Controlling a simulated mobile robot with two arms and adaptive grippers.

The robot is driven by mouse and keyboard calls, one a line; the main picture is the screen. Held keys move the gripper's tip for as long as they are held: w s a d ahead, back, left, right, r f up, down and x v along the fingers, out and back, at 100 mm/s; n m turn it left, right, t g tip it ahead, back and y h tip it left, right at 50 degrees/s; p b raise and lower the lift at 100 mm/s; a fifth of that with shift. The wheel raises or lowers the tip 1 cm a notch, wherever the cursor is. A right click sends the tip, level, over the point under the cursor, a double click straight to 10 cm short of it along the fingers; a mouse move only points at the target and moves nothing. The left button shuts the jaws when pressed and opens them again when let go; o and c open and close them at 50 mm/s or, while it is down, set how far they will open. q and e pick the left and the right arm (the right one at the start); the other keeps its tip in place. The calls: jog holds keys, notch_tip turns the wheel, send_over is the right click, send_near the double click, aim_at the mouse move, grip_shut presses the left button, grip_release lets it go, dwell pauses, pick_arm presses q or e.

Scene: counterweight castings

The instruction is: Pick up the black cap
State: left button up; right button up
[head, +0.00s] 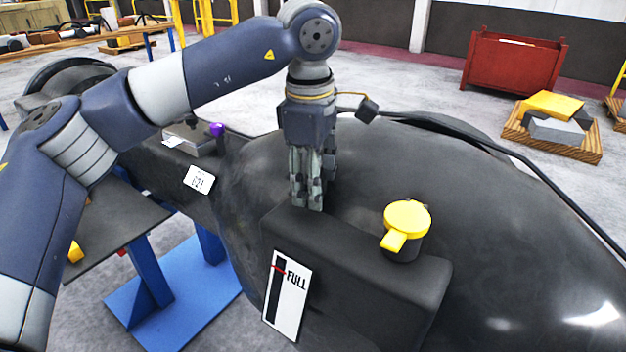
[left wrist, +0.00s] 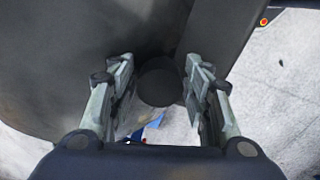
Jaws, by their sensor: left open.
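A dark round thing, which looks like the black cap (left wrist: 158,84), shows between the fingers in the left wrist view. I cannot make it out in the head view, where the gripper covers that spot. My left gripper (head: 307,203) points down at the far left corner of the raised block on the big dark casting. In the left wrist view my left gripper (left wrist: 158,88) is open, with one finger on each side of the cap. I cannot tell whether the fingers touch it. My right gripper is not in view.
A yellow cap with a tab (head: 407,216) sits on a black neck on the block, right of my gripper. A gauge label marked FULL (head: 287,296) is on the block's front. A black hose (head: 480,140) runs behind. A red bin (head: 513,63) stands far back.

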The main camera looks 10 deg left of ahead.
pick_arm(q)
jog(key=shift+d, duration=0.1)
jog(key=c, duration=0.7)
jog(key=shift+r, duration=0.1)
jog(key=shift+c, duration=0.3)
jog(key=shift+r+b, duration=0.45)
jog(key=shift+r, duration=0.1)
notch_tip(320, 180, up, 2)
jog(key=shift+r+b, duration=0.15)
jog(key=shift+b, duration=0.35)
jog(key=s+b, duration=0.1)
jog(key=s, duration=0.1)
jog(key=s+a+b, duration=0.1)
jog(key=s, duration=0.2)
jog(key=shift+s+a+b, duration=0.15)
jog(key=shift+a+b, duration=0.05)
jog(key=shift+b, duration=0.15)
jog(key=s+a+r+b, duration=0.1)
jog(key=s+a+b, duration=0.1)
jog(key=s, duration=0.8)
jog(key=shift+a+r, duration=0.25)
jog(key=shift+a, duration=0.1)
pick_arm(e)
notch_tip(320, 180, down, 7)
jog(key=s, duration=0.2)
pick_arm(q)
jog(key=shift+s, duration=0.1)
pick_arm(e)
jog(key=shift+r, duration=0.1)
